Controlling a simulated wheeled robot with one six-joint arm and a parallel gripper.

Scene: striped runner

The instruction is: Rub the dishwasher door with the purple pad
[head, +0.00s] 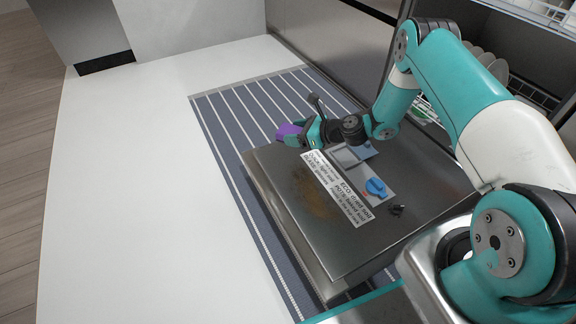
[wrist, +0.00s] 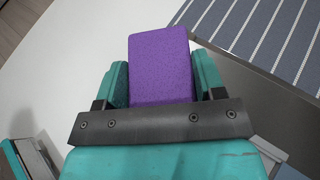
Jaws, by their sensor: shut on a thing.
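The purple pad (head: 289,131) is held in my gripper (head: 310,132) near the far left corner of the dishwasher door (head: 345,245). In the wrist view the pad (wrist: 160,68) sits between the two teal fingers (wrist: 160,82), which are shut on it. The door is folded down flat, steel-coloured, with a brown smear (head: 314,196) on its left part. In the wrist view the door's edge (wrist: 262,85) is to the right of the pad. I cannot tell whether the pad touches anything below.
A printed label (head: 330,188) and a blue dispenser cap (head: 376,187) are on the door. A rack with plates (head: 487,62) stands in the opening at right. A striped runner (head: 222,118) lies under the door. The pale floor (head: 130,190) at left is clear.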

